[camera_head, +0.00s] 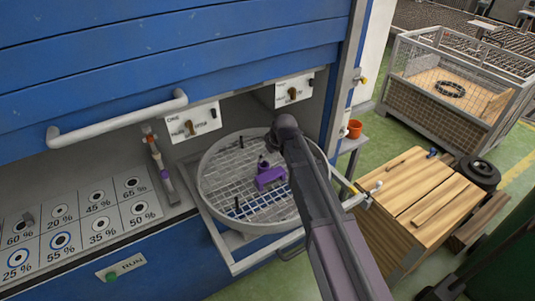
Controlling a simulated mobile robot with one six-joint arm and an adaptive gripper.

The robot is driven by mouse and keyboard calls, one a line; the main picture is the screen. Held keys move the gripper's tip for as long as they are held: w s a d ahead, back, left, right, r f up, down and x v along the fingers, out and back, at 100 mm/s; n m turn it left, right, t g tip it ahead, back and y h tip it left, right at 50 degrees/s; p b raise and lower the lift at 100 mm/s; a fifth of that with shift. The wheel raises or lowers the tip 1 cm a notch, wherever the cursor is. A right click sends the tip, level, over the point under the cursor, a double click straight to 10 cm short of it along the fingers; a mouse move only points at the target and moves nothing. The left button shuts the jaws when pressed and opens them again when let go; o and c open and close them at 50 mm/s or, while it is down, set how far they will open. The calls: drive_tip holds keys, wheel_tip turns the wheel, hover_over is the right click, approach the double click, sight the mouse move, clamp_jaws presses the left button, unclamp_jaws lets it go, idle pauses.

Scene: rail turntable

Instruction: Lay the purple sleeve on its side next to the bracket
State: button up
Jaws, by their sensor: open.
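A purple piece (269,179) with a blocky, angled shape rests on the mesh of the round turntable (214,205), right of its middle. A small upright purple-grey part (262,163) shows at its back left. I cannot tell which of these is the sleeve and which the bracket, or whether they touch. My dark arm reaches in from the bottom right, and its far end lies over the turntable's back right rim. The fingers of my gripper cannot be made out, and the arm hides part of the right side of the turntable.
Dark pins (237,206) stand on the mesh. The blue cabinet (150,60) with a white handle (120,118) rises behind. A percentage board (80,222) lies left. Bare mesh shows left of the purple piece.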

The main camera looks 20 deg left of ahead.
drive_tip(key=shift+s+d+r+p, duration=0.1)
drive_tip(key=shift+d+r+p, duration=0.1)
drive_tip(key=shift+r, duration=0.15)
drive_tip(key=shift+d+r+p, duration=0.1)
drive_tip(key=shift+r+p, duration=0.1)
drive_tip(key=shift+r, duration=0.1)
idle(0.5)
drive_tip(key=s+d+m+h, duration=0.1)
drive_tip(key=s+d+m, duration=0.3)
drive_tip(key=d, duration=0.9)
drive_tip(key=s+d+f+m+g+h, duration=0.1)
drive_tip(key=s+d+m, duration=0.3)
drive_tip(key=d, duration=1)
drive_tip(key=s+d+m+g+h, duration=0.1)
drive_tip(key=s+d+m+h, duration=0.1)
drive_tip(key=s+d, duration=0.5)
drive_tip(key=d+m, duration=0.1)
drive_tip(key=d, duration=0.5)
drive_tip(key=shift+s+d+f+m, duration=0.15)
drive_tip(key=shift+s+f+m, duration=0.1)
drive_tip(key=shift+m, duration=0.15)
drive_tip(key=c, duration=0.6)
